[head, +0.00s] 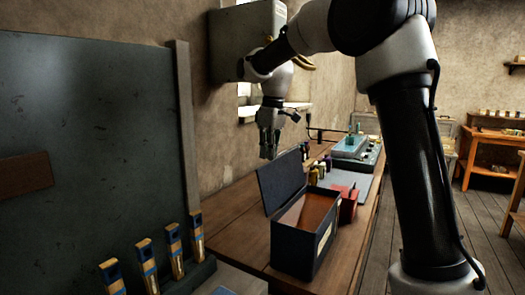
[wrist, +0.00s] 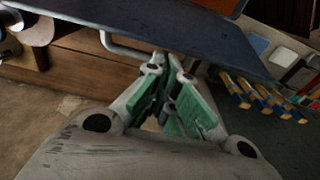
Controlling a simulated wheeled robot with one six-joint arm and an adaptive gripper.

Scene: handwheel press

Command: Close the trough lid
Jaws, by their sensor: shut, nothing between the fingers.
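The trough (head: 322,249) is a dark box on the wooden bench with a brown interior and a pale label on its front. Its dark lid (head: 281,181) stands open, raised and tilted at the trough's left side. My gripper (head: 268,156) points down just above and behind the lid's upper edge in the head view. In the wrist view the lid (wrist: 150,27) is a dark blue panel across the top, just beyond my shut, empty green-padded fingers (wrist: 172,68). I cannot tell whether the fingertips touch it.
A red block (head: 348,206) stands right of the trough, with small bottles (head: 316,173) and a grey mat behind it. A teal-topped device (head: 352,146) is farther back. Several blue-and-tan sticks (head: 173,250) stand in a rack at left. A dark board (head: 90,130) rises behind them.

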